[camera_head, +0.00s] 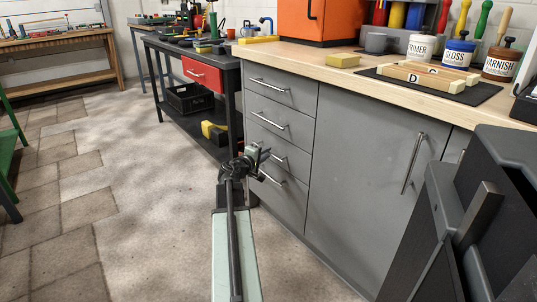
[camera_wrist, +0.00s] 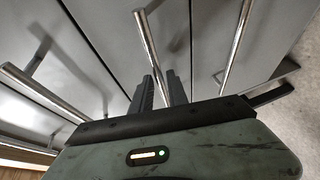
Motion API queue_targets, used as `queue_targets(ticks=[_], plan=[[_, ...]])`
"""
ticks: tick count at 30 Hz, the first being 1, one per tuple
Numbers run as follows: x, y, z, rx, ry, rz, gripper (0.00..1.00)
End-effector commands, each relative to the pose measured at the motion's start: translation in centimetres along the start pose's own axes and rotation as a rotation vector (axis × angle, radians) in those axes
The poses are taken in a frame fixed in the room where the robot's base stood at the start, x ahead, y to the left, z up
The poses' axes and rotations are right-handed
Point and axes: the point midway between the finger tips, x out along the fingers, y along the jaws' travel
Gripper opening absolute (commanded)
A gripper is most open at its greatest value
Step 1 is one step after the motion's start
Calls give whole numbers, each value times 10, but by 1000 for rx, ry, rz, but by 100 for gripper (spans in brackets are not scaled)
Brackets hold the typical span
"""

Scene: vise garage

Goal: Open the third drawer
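A grey cabinet has a stack of drawers with bar handles at its left; all look shut in the head view. The third drawer (camera_head: 292,154) is second from the bottom, its handle partly hidden by my gripper (camera_head: 262,154). In the wrist view, the third drawer's handle (camera_wrist: 149,45) runs down toward the gap between the two dark fingers of my gripper (camera_wrist: 160,76). The fingers are a little apart, with the bar's near end seen between them. I cannot tell whether they touch it.
The second drawer's handle (camera_wrist: 50,96) and the bottom drawer's handle (camera_wrist: 238,38) flank my gripper closely. A cupboard door (camera_head: 365,150) is to the right. A dark workbench (camera_head: 232,100) with a red drawer (camera_head: 203,75) stands behind. The floor (camera_head: 140,190) at left is clear.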

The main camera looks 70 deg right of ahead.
Motion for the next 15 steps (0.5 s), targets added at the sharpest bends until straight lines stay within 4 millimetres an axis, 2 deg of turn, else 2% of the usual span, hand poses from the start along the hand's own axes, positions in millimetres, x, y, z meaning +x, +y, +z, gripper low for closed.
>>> queue_targets(ticks=[1, 3, 10, 11, 12, 13, 15], plan=[[11, -1, -1, 1, -2, 0, 20], [17, -1, 0, 1, 0, -1, 20], [19, 0, 0, 1, 0, -1, 20], [19, 0, 0, 1, 0, -1, 17], [18, 0, 0, 1, 0, -1, 6], [18, 0, 0, 1, 0, -1, 0], [18, 0, 1, 1, 0, -1, 0]])
